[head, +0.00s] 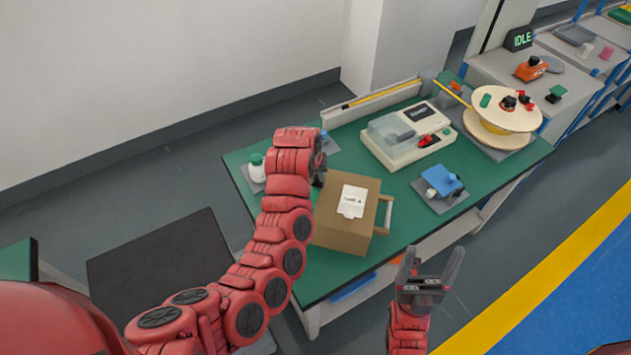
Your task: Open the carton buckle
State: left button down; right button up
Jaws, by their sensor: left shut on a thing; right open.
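The brown carton (342,230) stands on the green-topped table, with a white label (352,201) on its top. A pale handle-shaped part (388,214) shows on its right side; I cannot tell whether this is the buckle. My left gripper (319,178) is at the carton's back left top edge. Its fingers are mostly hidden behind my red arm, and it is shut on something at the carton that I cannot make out. My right gripper (433,268) is open and empty, in front of the table's edge, to the right of and nearer than the carton.
A white machine (408,140) stands behind the carton. A blue item on a grey plate (440,190) lies to its right. A large spool (503,112) stands at the table's right end. A white bottle with a green cap (257,170) stands at the back left.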

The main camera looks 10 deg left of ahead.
pick_arm(q)
jog(key=shift+w+d+g+b, duration=0.15)
jog(key=shift+w+g+b, duration=0.5)
jog(key=shift+b, duration=1.4)
jog(key=shift+s+r+g+y+b, duration=0.1)
jog(key=shift+r+g+y+b, duration=0.2)
jog(key=shift+g+b, duration=0.65)
jog(key=shift+b, duration=0.05)
jog(key=c, duration=0.8)
grip_release()
jog(key=shift+r, duration=0.15)
jog(key=shift+o, duration=0.2)
notch_tip(320, 180, up, 17)
jog(key=a+b, duration=0.1)
jog(key=b, duration=0.2)
jog(key=shift+s+r, duration=0.15)
jog(key=shift+s, duration=0.1)
